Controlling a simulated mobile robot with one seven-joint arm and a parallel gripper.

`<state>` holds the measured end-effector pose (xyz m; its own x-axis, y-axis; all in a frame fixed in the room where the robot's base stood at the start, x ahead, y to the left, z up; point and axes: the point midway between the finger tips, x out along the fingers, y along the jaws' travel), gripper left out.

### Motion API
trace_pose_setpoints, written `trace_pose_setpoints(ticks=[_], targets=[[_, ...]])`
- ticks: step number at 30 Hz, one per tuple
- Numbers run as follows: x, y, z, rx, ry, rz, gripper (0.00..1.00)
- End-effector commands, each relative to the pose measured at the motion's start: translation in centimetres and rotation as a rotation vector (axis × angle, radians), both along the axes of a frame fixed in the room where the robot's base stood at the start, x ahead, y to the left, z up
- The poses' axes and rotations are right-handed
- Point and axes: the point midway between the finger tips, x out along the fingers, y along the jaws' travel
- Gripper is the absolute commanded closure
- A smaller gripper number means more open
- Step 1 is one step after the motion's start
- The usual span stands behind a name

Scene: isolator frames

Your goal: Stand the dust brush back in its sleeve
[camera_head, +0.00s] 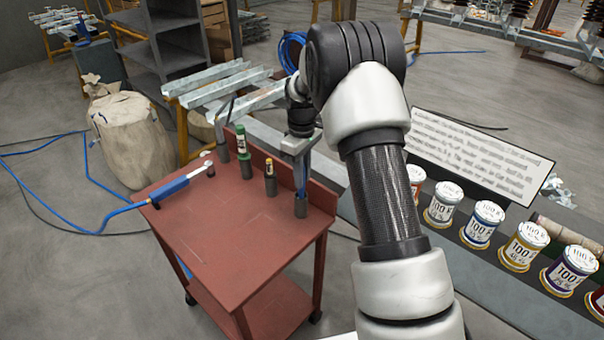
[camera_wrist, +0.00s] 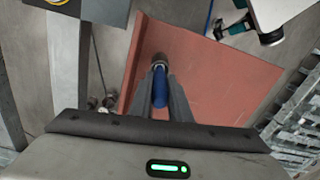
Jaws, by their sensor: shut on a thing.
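The dust brush, seen as a blue handle (camera_wrist: 160,90), is between the fingers of my gripper (camera_wrist: 163,80) in the wrist view; my gripper is shut on it. In the head view the thin blue brush (camera_head: 303,178) hangs below my gripper (camera_head: 306,160), roughly upright. Its lower end meets the grey sleeve (camera_head: 300,207) at the right edge of the red cart. The sleeve shows just past the handle in the wrist view (camera_wrist: 161,58). The brush's lower end is hidden, so I cannot tell how deep it sits in the sleeve.
A blue tool with a hose (camera_head: 170,189) lies at the left edge. The cart's front is clear. Several labelled tins (camera_head: 483,222) stand right.

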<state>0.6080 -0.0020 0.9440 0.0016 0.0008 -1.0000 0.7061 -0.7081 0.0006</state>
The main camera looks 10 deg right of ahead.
Motion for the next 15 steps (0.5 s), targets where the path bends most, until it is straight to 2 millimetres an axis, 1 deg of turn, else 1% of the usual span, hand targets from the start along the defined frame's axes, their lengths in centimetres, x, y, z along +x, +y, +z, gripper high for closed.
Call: trace_pose_setpoints(ticks=[1, 9, 15], targets=[[0.0, 0.0, -0.4, 0.000, 0.000, 0.000, 1.00], [0.0, 0.0, -1.7, 0.001, 0.001, 0.000, 1.00], [0.0, 0.0, -1.8, 0.000, 0.000, 0.000, 1.00]])
